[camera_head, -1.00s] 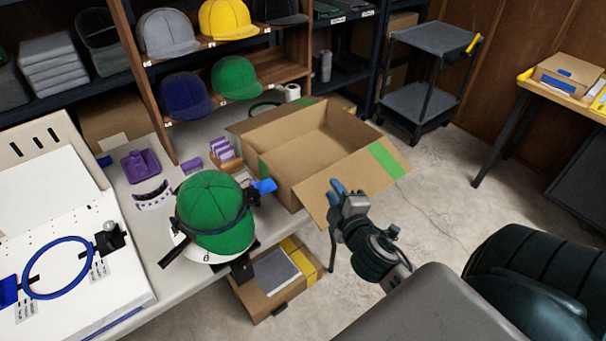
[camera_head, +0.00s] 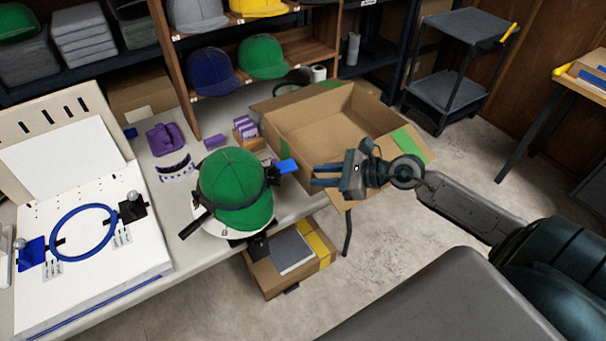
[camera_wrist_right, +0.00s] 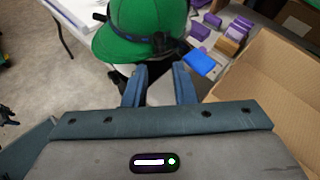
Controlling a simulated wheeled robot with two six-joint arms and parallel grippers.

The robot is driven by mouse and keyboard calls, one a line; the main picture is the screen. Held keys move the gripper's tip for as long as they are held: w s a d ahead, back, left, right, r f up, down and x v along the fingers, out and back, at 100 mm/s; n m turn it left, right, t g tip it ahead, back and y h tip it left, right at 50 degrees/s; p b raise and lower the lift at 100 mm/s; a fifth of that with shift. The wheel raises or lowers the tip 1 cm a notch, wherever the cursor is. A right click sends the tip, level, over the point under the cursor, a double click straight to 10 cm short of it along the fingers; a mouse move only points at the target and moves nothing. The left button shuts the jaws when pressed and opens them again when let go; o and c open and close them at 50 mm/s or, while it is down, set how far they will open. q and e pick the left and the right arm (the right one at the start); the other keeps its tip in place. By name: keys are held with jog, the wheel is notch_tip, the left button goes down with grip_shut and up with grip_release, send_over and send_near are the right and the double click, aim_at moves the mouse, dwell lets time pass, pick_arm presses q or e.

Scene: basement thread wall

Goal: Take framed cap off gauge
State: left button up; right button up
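A green cap (camera_head: 232,178) with a dark frame band around it sits on a white gauge (camera_head: 222,228) at the table's edge. The frame has a blue tab (camera_head: 287,166) on its right side and a dark bar on its left. My right gripper (camera_head: 314,177) is just right of the cap, its blue fingers apart and pointing left, with a gap to the cap. In the right wrist view the cap (camera_wrist_right: 140,28) and the blue tab (camera_wrist_right: 199,63) lie beyond the open, empty fingers (camera_wrist_right: 159,84). My left gripper is in neither view.
An open cardboard box (camera_head: 325,122) stands behind and right of the cap, close to my right gripper. A white board with a blue hoop (camera_head: 84,232) lies on the left. A smaller box (camera_head: 290,255) is below the table edge.

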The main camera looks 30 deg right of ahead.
jog(key=p+x, duration=0.2)
jog(key=x, duration=0.8)
jog(key=shift+a, duration=0.2)
jog(key=shift+f, duration=0.15)
grip_shut()
jog(key=shift+w, duration=0.1)
